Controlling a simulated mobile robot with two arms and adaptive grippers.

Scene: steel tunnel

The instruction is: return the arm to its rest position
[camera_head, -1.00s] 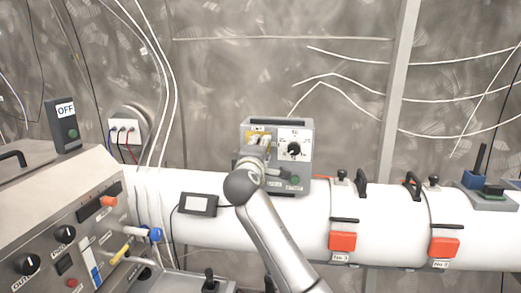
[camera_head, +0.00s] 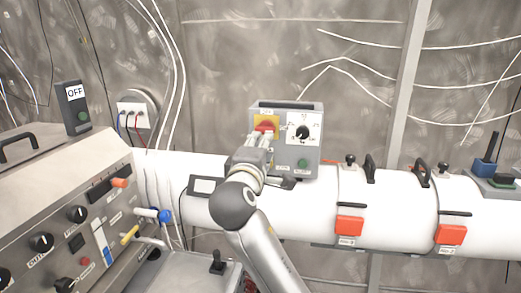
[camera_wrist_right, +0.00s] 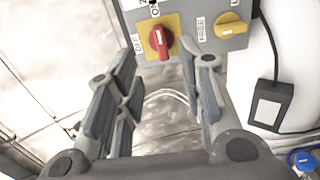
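My right arm comes in from the bottom of the head view, and its gripper (camera_head: 262,140) is in front of the grey control box (camera_head: 313,155). In the right wrist view the two fingers of this gripper (camera_wrist_right: 160,85) are apart with nothing between them. The box's red knob (camera_wrist_right: 158,42) on a yellow plate is beyond the fingertips, and a gap seems to lie between them. The red knob (camera_head: 266,126) also shows in the head view, just above the gripper. My left gripper is in neither view.
The box stands on a white pipe (camera_head: 300,215) with orange-red latches (camera_head: 349,226) and black handles. A small display (camera_head: 206,186) is left of my right wrist. A sloping console (camera_head: 75,215) with knobs fills the left. A joystick (camera_head: 217,262) is at the bottom.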

